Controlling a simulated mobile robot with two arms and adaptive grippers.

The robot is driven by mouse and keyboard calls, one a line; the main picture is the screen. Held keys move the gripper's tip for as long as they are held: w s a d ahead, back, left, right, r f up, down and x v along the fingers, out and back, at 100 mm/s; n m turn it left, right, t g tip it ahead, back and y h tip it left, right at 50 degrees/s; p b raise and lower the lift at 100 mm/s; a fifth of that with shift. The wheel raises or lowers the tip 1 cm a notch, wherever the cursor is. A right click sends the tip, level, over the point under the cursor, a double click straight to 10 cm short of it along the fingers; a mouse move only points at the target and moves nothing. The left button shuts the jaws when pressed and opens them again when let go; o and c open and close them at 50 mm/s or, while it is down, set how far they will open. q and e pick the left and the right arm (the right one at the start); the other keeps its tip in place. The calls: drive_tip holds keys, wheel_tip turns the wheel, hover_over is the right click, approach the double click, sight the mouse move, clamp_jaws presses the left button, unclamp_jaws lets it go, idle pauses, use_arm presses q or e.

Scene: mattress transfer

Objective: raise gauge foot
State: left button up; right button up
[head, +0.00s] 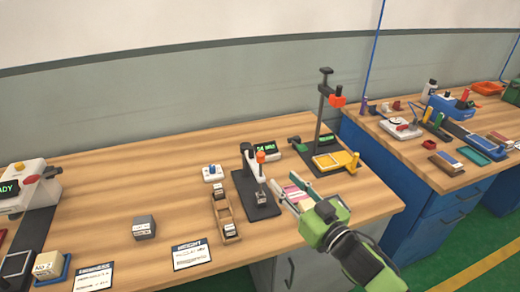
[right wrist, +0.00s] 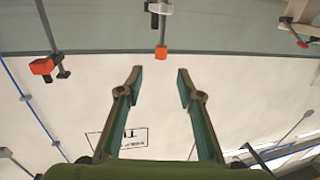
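A gauge stand (head: 247,170) with a white upright and a dark base stands on the wooden bench in the head view. An orange knob (head: 260,156) tops its spindle. A small pale and dark piece (head: 261,198) sits low under the spindle; I cannot tell whether it is the foot or a block beneath it. My right gripper (head: 287,193) is open and empty, just right of the gauge base. In the right wrist view its two fingers (right wrist: 158,78) are apart, with an orange tip (right wrist: 161,53) beyond them, not touched. My left gripper is out of view.
A wooden tray (head: 223,213) with small blocks stands left of the gauge. A tall black stand with an orange head (head: 337,101) and a yellow plate (head: 336,160) stand behind right. A grey block (head: 144,228) and cards lie left. Bare bench lies between them.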

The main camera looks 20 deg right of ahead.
drive_tip(key=p, duration=0.1)
approach(263, 160)
drive_tip(key=d+x, duration=0.1)
drive_tip(key=x, duration=0.5)
drive_tip(key=p+x, duration=0.1)
drive_tip(key=x, duration=0.1)
drive_tip(key=a+x, duration=0.1)
drive_tip(key=x, duration=0.2)
drive_tip(key=shift+w+p, duration=0.15)
drive_tip(key=shift+p, duration=0.15)
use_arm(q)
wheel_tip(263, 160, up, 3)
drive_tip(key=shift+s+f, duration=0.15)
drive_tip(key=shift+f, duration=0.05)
use_arm(e)
clamp_jaws()
